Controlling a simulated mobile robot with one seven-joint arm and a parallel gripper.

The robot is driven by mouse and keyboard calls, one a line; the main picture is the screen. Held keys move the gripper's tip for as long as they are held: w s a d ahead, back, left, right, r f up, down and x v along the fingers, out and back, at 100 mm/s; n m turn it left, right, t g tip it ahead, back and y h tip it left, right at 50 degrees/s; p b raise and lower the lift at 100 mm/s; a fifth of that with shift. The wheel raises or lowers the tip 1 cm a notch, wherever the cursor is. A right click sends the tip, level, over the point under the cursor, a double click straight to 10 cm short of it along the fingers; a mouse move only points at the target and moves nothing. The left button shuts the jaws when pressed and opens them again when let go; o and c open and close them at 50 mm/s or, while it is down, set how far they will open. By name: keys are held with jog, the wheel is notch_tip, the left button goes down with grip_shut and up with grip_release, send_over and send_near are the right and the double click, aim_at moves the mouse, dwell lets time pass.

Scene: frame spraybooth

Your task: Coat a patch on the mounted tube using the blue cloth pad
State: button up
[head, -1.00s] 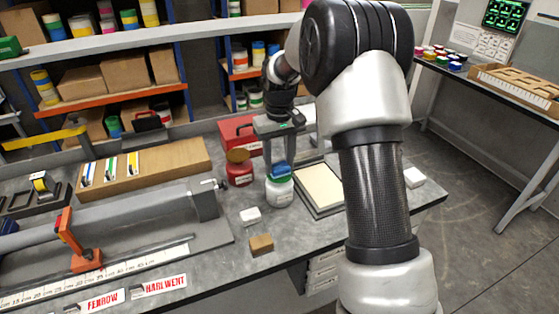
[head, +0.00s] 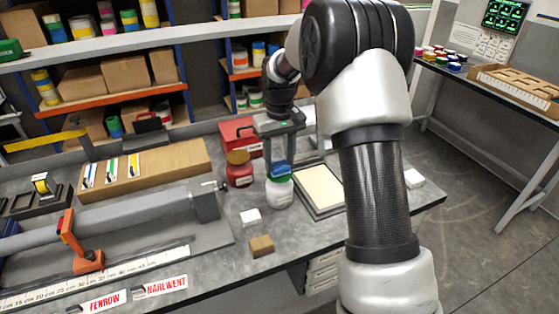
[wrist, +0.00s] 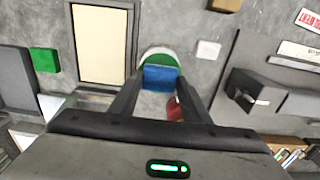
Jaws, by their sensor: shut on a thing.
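My gripper (head: 280,160) is shut on the blue cloth pad (head: 280,167), just above the mouth of a white jar (head: 279,193). Green shows in the jar's mouth, right below the pad; I cannot tell whether the pad touches it. In the wrist view the blue pad (wrist: 160,78) sits between the fingertips (wrist: 158,88), with the green and white rim of the jar (wrist: 157,52) beyond it. The grey mounted tube (head: 130,213) lies at the left, held near an orange clamp (head: 78,245), well away from my gripper.
A red jar with a brown lid (head: 239,170) stands close left of the white jar. A cream-panelled tray (head: 320,188) lies to its right. A white block (head: 250,217) and a tan block (head: 261,246) sit in front. A wooden board (head: 145,165) and red box (head: 240,136) stand behind.

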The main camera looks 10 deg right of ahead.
aim_at(280, 165)
jog(key=shift+r+p, duration=1.85)
jog(key=shift+r, duration=0.95)
